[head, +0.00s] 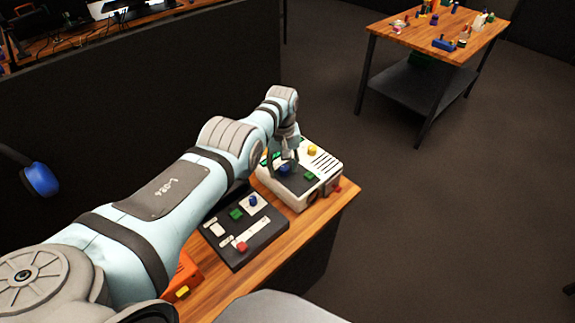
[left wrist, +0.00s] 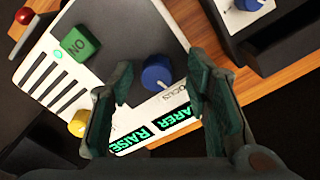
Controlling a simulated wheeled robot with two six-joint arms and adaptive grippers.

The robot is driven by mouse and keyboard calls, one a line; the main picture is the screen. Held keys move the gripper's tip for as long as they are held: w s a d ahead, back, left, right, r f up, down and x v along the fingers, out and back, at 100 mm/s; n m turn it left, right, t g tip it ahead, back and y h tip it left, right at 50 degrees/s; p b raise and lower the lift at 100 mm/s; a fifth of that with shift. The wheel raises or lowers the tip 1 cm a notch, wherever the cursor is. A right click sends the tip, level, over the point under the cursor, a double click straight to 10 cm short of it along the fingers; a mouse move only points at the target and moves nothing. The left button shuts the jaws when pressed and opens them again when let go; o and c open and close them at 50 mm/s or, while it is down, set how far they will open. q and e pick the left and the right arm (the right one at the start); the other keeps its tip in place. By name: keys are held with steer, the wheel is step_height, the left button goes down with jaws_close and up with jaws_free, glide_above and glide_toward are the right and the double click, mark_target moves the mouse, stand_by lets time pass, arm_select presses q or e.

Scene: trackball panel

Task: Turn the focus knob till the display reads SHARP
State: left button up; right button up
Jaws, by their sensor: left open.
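The focus knob (left wrist: 157,72) is a round blue knob beside the "FOCUS" label on a white and grey device (head: 327,170). It also shows in the head view (head: 284,169). My left gripper (left wrist: 161,78) is open above the device, with one finger on each side of the knob; I cannot tell whether they touch it. Green lit text on a dark display strip (left wrist: 176,119) shows "ARER", partly covered by a finger. Another lit strip (left wrist: 132,140) shows "RAISE". My right gripper is not in view.
The device has a green ON button (left wrist: 82,43), a yellow knob (left wrist: 78,123) and a red knob (left wrist: 25,16). A dark panel (head: 262,235) with a blue knob, green button and red-tipped slider lies beside it. An orange object (head: 184,277) is nearer.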

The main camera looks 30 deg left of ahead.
mark_target(283, 168)
arm_select(q)
steer(key=shift+w+r, duration=0.1)
steer(key=shift+r, duration=0.35)
step_height(283, 168, up, 11)
